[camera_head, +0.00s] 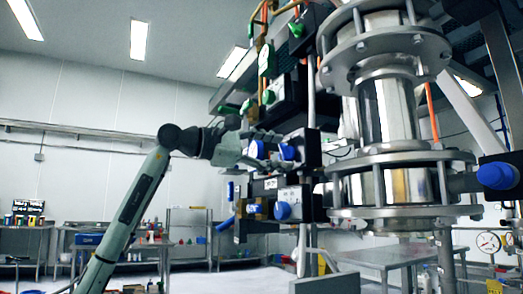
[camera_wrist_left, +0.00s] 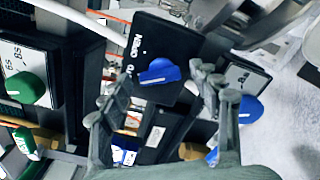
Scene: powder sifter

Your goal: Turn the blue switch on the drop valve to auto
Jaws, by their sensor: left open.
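A blue switch (camera_head: 287,152) sits on a black box at the valve stack, and it also shows in the left wrist view (camera_wrist_left: 158,72) on a black plate with white lettering I cannot read surely. My left gripper (camera_head: 268,148) is open, its fingers to the left of this switch in the head view. In the left wrist view my left gripper (camera_wrist_left: 160,86) has its two fingers on either side of the switch, with gaps visible. A second blue switch (camera_head: 282,210) is on a white-faced box below. My right gripper is not in view.
Green knobs (camera_head: 268,97) are on boxes above, and one shows in the left wrist view (camera_wrist_left: 25,87). The steel sifter column (camera_head: 388,110) stands to the right. Another blue knob (camera_head: 498,175) is at the far right. Tables stand along the back.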

